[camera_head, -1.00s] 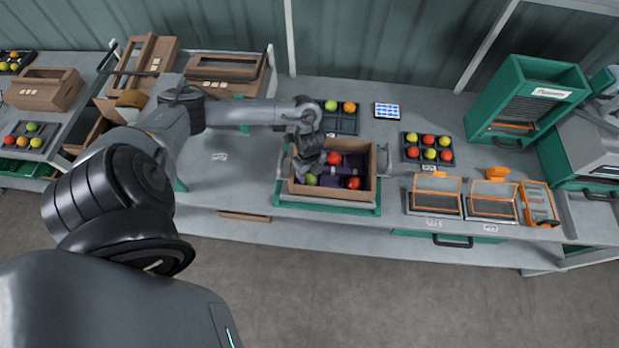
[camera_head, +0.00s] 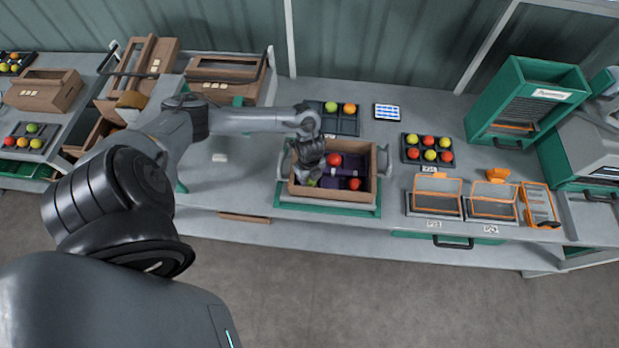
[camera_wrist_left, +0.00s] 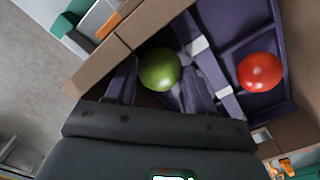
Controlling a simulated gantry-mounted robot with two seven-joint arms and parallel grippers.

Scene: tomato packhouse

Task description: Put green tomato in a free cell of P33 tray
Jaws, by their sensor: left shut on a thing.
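The green tomato (camera_wrist_left: 160,69) is between the fingers of my left gripper (camera_wrist_left: 155,82) in the left wrist view, inside the brown box (camera_head: 330,194). In the head view the left gripper (camera_head: 308,176) reaches into the box's left side and is shut on the green tomato, which shows only partly below it (camera_head: 312,183). A dark tray (camera_head: 346,127) behind the box holds a green and an orange tomato at its back and has empty cells in front. Its label is too small to read. My right gripper is not in view.
Red tomatoes (camera_head: 354,184) and purple dividers share the box. A tray of several tomatoes (camera_head: 428,149) looks full at the right. A tablet (camera_head: 387,112) lies between the trays. Orange-framed bins (camera_head: 437,196) stand further right. The bench left of the box is mostly clear.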

